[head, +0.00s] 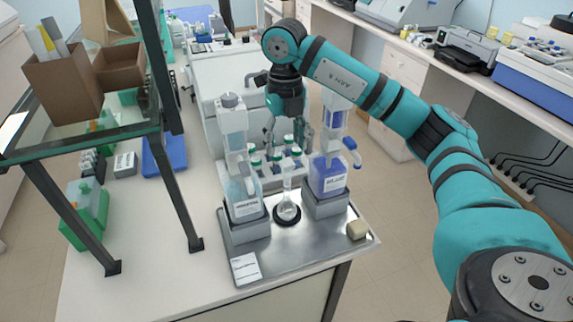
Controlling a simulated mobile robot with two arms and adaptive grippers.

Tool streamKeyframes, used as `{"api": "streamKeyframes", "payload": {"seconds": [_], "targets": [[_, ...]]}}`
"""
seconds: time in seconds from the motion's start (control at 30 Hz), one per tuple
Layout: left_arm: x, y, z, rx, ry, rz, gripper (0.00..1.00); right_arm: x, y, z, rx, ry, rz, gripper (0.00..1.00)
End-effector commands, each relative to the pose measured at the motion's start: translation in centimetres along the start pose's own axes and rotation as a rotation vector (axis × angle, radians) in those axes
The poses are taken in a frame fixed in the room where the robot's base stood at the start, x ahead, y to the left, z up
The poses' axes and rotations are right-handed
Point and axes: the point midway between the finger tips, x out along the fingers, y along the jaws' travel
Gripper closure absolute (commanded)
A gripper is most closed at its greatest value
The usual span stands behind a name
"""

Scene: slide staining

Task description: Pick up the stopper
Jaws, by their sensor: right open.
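A small beige block (357,230), which may be the stopper, sits on the front right of the steel tray (305,250). A small clear flask (287,210) stands on a dark round base between two dispensers; I cannot make out a separate stopper on its neck. My right gripper (287,135) is open and points down above and behind the flask, near several green-capped vials (275,163). It is apart from the beige block, which is in front of it and to the right. My left gripper is not in view.
A clear dispenser (240,180) and a blue-filled dispenser (328,178) stand on grey blocks either side of the flask. A white label card (245,268) lies at the tray's front left. A dark-framed shelf (90,140) stands at left.

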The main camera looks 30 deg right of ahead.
Motion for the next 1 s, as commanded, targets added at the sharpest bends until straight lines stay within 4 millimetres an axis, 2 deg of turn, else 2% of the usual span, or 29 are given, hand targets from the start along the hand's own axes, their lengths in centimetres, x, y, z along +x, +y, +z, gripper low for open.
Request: {"api": "streamKeyframes", "payload": {"seconds": [0.03,0.17,0.33,0.5,0.77,1.0], "targets": [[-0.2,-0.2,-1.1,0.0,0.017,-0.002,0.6,0.2,0.0,0.0,0.0,0.0,0.0,0.44],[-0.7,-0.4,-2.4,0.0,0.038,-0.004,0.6,1.0,-0.1,0.0,0.0,0.002,0.0,0.44],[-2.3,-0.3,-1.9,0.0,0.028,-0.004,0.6,3.2,-0.6,0.2,0.0,0.005,-0.001,0.44],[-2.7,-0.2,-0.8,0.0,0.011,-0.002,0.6,5.4,-0.5,0.3,-0.001,0.002,0.0,0.44],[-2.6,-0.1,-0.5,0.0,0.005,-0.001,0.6,5.8,-0.5,0.3,-0.001,-0.001,0.001,0.44],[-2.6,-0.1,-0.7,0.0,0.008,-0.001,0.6,5.8,-0.5,0.3,-0.001,-0.001,0.001,0.74]]}}
